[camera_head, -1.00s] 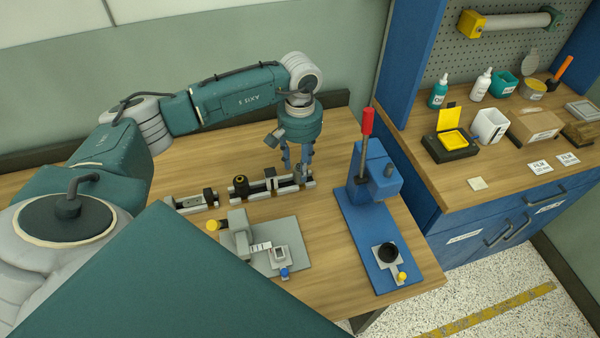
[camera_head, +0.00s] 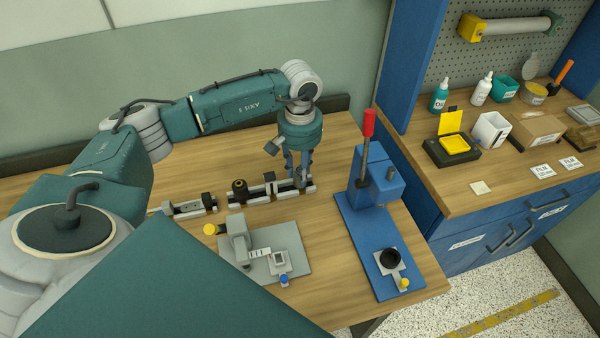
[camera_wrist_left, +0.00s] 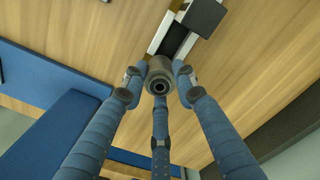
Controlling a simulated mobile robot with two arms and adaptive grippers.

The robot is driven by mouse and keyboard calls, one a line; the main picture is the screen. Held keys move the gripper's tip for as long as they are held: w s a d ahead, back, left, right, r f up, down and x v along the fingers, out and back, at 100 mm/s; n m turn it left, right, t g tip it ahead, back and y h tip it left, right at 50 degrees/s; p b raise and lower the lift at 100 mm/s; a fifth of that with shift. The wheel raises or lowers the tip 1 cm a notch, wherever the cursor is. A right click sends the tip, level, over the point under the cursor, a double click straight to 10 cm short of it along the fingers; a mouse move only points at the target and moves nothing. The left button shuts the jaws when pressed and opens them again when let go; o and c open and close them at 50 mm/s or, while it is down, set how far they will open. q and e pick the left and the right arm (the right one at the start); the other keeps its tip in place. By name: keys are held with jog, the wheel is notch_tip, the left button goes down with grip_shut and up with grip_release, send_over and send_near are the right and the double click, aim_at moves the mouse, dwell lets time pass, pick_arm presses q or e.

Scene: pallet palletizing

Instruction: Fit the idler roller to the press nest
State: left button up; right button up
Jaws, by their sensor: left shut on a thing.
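My left gripper (camera_head: 299,180) is down at the right end of a rail-like rack (camera_head: 268,194) on the wooden bench. In the left wrist view its three blue fingers (camera_wrist_left: 160,88) are closed around a grey cylindrical part with a dark bore, which appears to be the idler roller (camera_wrist_left: 160,72). The fingers largely hide this part in the head view. The blue lever press (camera_head: 376,178) with a red handle stands to the right. Its dark round nest (camera_head: 390,259) sits on a grey plate at the front of its base and looks empty. My right gripper is not in view.
A black part with a gold top (camera_head: 239,187) stands on the rack's left. A second short rail (camera_head: 190,206) lies further left. A grey fixture (camera_head: 262,255) with yellow and blue knobs stands in front. Bare wood lies between fixture and press.

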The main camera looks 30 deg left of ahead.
pick_arm(q)
jog(key=shift+r+p, duration=0.45)
jog(key=shift+r, duration=0.75)
jog(key=shift+r+p, duration=0.55)
jog(key=shift+r, duration=0.65)
jog(key=shift+o, duration=1.2)
jog(key=shift+c, duration=0.9)
